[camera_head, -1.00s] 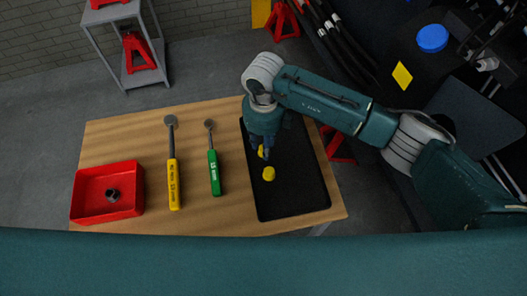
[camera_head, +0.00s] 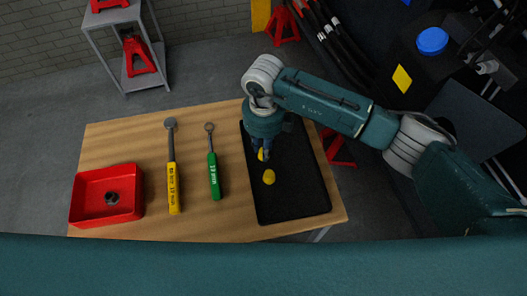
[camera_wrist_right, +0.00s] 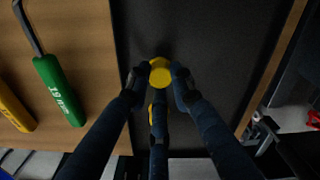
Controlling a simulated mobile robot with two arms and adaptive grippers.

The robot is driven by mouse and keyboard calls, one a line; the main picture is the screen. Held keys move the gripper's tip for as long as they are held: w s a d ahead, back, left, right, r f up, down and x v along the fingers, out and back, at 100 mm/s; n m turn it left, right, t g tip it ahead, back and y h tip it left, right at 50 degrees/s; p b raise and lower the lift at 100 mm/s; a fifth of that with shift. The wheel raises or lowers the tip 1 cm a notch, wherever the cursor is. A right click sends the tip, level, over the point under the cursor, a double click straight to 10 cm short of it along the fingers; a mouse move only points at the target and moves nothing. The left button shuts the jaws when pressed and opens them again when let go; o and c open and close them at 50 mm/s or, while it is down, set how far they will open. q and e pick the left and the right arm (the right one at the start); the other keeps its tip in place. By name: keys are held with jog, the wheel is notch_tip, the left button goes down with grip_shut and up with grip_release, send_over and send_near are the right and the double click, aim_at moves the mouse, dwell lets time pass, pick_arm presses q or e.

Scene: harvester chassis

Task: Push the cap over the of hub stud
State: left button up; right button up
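Two small yellow caps are on the black tray (camera_head: 296,197). My right gripper (camera_head: 264,152) is over the tray, pointing down with its fingers around the farther cap (camera_head: 261,155). In the right wrist view, this cap (camera_wrist_right: 160,72) sits between the tips of my right gripper (camera_wrist_right: 160,76); the side fingers look very close to it or touching. I cannot tell whether they grip it. The nearer cap (camera_head: 269,177) lies apart on the tray and is mostly hidden behind a finger in the wrist view. No hub stud is recognizable. My left gripper is not in view.
Left of the tray on the wooden table (camera_head: 142,137) lie a green-handled tool (camera_head: 214,177) and a yellow-handled tool (camera_head: 173,187). A red bin (camera_head: 84,205) holding a dark part (camera_head: 112,198) stands farther left. Dark machinery (camera_head: 430,75) stands at the right.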

jog(key=shift+r, duration=0.1)
jog(key=shift+r+p, duration=1.25)
jog(key=shift+r, duration=1.65)
